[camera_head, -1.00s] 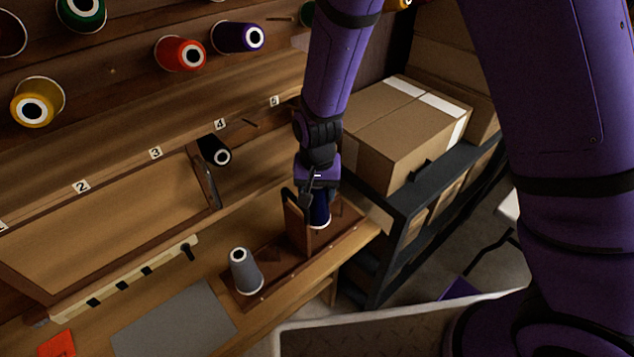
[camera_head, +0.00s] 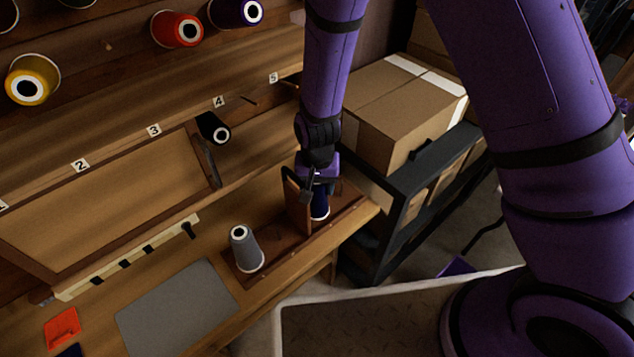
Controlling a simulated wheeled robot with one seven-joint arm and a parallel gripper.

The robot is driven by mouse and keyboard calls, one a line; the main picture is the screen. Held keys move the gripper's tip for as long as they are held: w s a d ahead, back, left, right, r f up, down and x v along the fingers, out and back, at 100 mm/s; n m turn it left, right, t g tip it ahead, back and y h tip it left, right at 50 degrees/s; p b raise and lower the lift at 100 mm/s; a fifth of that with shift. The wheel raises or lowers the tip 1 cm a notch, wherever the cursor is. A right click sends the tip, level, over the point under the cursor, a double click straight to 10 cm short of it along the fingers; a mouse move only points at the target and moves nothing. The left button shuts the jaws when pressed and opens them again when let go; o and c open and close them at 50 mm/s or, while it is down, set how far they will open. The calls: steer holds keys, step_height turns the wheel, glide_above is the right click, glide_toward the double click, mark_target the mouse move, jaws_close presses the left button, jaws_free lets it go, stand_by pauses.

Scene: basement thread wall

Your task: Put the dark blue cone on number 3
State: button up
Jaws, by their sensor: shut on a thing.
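The dark blue cone (camera_head: 320,206) stands upright on the right part of a wooden tray (camera_head: 287,256), just right of a wooden divider. My gripper (camera_head: 318,188) is over its top and shut on it; the fingers are partly hidden by the divider and my own wrist. The number 3 label (camera_head: 153,130) is on the wooden ledge of the wall, left of the number 4 label (camera_head: 219,102). A framed panel (camera_head: 120,200) stands below number 3, and I see no peg there. A black cone (camera_head: 213,128) is on the wall below number 4.
A grey cone (camera_head: 245,250) stands on the tray's left part. A grey mat (camera_head: 178,305) and an orange item (camera_head: 62,328) lie on the bench. A cardboard box (camera_head: 405,110) sits on a dark shelf cart (camera_head: 400,205) to the right. Yellow (camera_head: 32,80) and red (camera_head: 177,30) cones hang above.

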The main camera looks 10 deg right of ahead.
steer(key=shift+f, duration=0.3)
stand_by(0.5)
steer(key=o, duration=0.9)
steer(key=shift+o, duration=0.2)
